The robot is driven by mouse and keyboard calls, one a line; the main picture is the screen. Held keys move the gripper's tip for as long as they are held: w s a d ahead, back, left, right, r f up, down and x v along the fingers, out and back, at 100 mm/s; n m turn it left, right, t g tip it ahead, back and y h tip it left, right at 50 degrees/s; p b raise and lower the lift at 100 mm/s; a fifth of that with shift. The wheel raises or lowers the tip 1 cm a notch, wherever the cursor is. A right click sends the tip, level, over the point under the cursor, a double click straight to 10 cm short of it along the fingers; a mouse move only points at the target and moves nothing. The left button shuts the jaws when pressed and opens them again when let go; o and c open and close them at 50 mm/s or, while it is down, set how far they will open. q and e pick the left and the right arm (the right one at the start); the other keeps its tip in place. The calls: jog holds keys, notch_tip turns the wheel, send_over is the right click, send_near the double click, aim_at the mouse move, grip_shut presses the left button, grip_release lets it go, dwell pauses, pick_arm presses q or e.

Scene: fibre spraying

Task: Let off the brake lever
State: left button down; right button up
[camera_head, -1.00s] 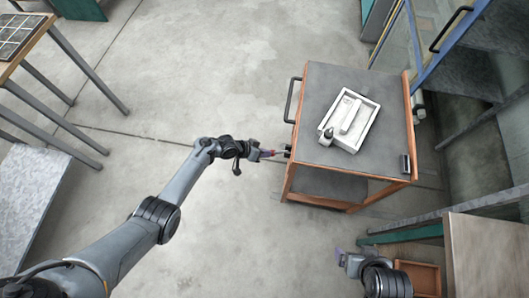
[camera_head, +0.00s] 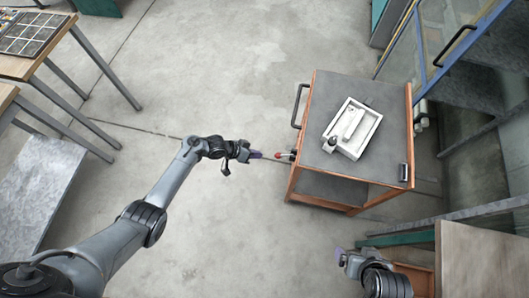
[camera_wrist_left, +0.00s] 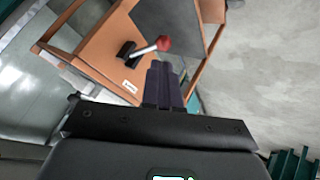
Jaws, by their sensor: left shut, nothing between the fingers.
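The brake lever (camera_head: 280,155) is a short pale rod with a red knob, sticking out from a black mount on the side of the orange-framed cart (camera_head: 318,93). In the left wrist view the lever (camera_wrist_left: 147,49) angles out from the cart's orange panel, its red knob just beyond my fingertips. My left gripper (camera_head: 257,154) is shut and empty, left of the knob with a small gap in the head view; it also shows in the left wrist view (camera_wrist_left: 164,72). My right gripper (camera_head: 341,256) is at the lower right, away from the cart; its jaw opening is unclear.
A white tray (camera_head: 374,129) with a pale block and a small dark-topped item sits on the cart. A black handle (camera_head: 297,105) is on the cart's left side. A wooden table (camera_head: 466,255) stands lower right, a blue-framed cabinet upper right. Floor left of the cart is clear.

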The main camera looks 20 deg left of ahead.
pick_arm(q)
jog(key=shift+p+v, duration=0.4)
jog(key=shift+v, duration=1.75)
jog(key=shift+a+f, duration=0.15)
